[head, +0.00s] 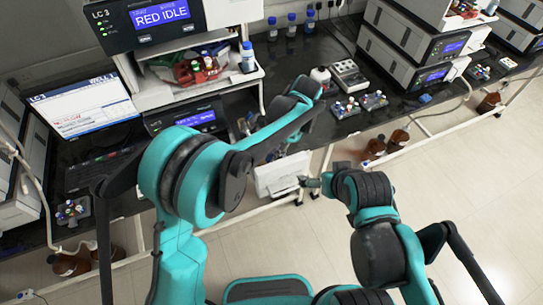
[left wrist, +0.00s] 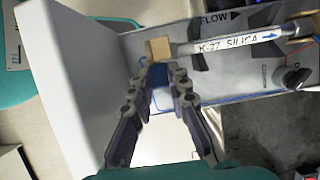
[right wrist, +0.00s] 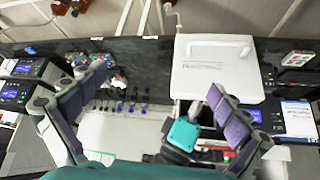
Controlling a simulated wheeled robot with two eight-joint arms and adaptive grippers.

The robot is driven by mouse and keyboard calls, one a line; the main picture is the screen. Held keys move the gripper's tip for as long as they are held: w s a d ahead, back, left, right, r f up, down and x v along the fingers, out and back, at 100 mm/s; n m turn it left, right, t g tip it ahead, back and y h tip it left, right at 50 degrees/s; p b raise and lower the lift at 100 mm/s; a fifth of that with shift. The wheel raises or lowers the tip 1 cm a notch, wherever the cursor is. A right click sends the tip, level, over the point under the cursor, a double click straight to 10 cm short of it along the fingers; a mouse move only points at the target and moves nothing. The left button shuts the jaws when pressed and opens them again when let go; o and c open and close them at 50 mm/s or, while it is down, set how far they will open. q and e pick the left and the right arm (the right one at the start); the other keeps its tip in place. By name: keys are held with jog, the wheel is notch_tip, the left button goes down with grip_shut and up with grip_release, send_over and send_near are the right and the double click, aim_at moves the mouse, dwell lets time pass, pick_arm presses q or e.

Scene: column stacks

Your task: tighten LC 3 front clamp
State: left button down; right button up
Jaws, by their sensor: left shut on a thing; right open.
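The column labelled K-27 SILICA (left wrist: 232,45) lies across the left wrist view, with a tan block (left wrist: 158,49) at its left end. Dark clamps (left wrist: 200,58) hold it against a grey panel marked FLOW. In the head view, my left gripper (head: 249,124) is small beside the LC 3 stack (head: 160,18), and the column is hard to make out. My right gripper (right wrist: 160,80) is open and empty; it also shows in the head view (head: 312,183), in front of the bench.
A white box (right wrist: 215,72) with a handle stands at the bench's front edge. A laptop (head: 80,105) is left of the stack. Vial racks (head: 358,104), bottles and other instruments (head: 415,50) stand along the bench.

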pick_arm(q)
jog(key=shift+d+f, duration=0.1)
jog(key=shift+f, duration=0.05)
dwell(0.4)
jog(key=c, duration=1.4)
grip_release()
jog(key=shift+c, duration=0.2)
jog(key=v, duration=1.2)
jog(key=shift+d, duration=0.2)
jog(key=shift+w+f, duration=0.1)
jog(key=shift+w, duration=0.05)
